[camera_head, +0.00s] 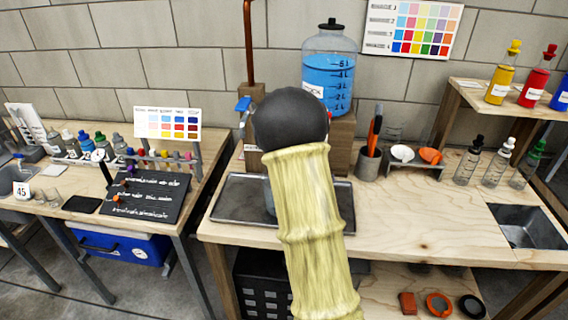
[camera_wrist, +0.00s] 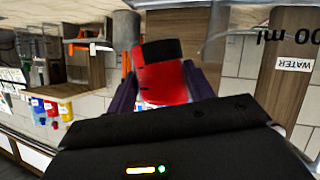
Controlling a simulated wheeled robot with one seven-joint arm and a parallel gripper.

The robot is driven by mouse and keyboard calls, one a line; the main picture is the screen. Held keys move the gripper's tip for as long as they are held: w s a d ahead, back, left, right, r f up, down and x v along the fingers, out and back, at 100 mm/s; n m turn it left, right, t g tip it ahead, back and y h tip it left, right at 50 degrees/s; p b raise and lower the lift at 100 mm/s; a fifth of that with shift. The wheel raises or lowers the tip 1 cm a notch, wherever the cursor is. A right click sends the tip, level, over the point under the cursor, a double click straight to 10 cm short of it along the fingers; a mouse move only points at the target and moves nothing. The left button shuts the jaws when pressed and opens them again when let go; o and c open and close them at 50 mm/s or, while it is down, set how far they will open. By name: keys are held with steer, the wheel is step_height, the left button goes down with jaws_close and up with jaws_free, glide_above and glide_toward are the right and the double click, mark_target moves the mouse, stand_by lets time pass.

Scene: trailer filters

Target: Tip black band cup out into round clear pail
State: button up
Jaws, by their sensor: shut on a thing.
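The black band cup (camera_wrist: 168,82) shows in the wrist view as a red body with a black band at its upper end. My gripper (camera_wrist: 160,88) is shut on it, with a dark finger on each side. In the head view my arm hides the gripper and the cup. A sliver of a clear, bluish vessel (camera_head: 269,198) shows on the metal tray (camera_head: 232,208) beside my arm; it may be the round clear pail, but most of it is hidden. I cannot tell whether the cup is over it.
A large jug of blue water (camera_head: 330,75) stands on a wooden block behind my arm. A grey holder (camera_head: 367,164), small bowls (camera_head: 402,153) and dropper bottles (camera_head: 468,160) stand to the right. The bench front right of the tray is clear. A sink (camera_head: 530,228) lies far right.

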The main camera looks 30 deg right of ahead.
steer(key=r+p, duration=0.2)
steer(key=r, duration=0.1)
steer(key=shift+w+a+n+p, duration=0.2)
steer(key=shift+n+p, duration=0.1)
steer(key=shift+p, duration=0.1)
steer(key=shift+w+a+f+h, duration=0.1)
steer(key=shift+f+h, duration=0.1)
steer(key=shift+h, duration=0.1)
steer(key=p, duration=0.1)
steer(key=n+h+p, duration=0.1)
steer(key=shift+w+a+r+g+p, duration=0.25)
steer(key=shift+w+a+g+p, duration=0.1)
steer(key=shift+g+p, duration=0.05)
steer(key=shift+w+a+r+n+p, duration=0.3)
steer(key=shift+n+p, duration=0.3)
steer(key=shift+p, duration=0.15)
steer(key=shift+f+n+g+h, duration=0.35)
steer(key=shift+n+h, duration=0.15)
steer(key=shift+n, duration=0.1)
steer(key=shift+r+n+h+p, duration=0.5)
steer(key=shift+n+p, duration=0.1)
steer(key=shift+p, duration=0.1)
steer(key=shift+f+n+h, duration=0.4)
steer(key=shift+n, duration=0.2)
stand_by(1.3)
steer(key=shift+a+r+n+g+h, duration=0.1)
steer(key=shift+r+n+g+h, duration=0.15)
steer(key=shift+r+n+h, duration=0.4)
stand_by(1.8)
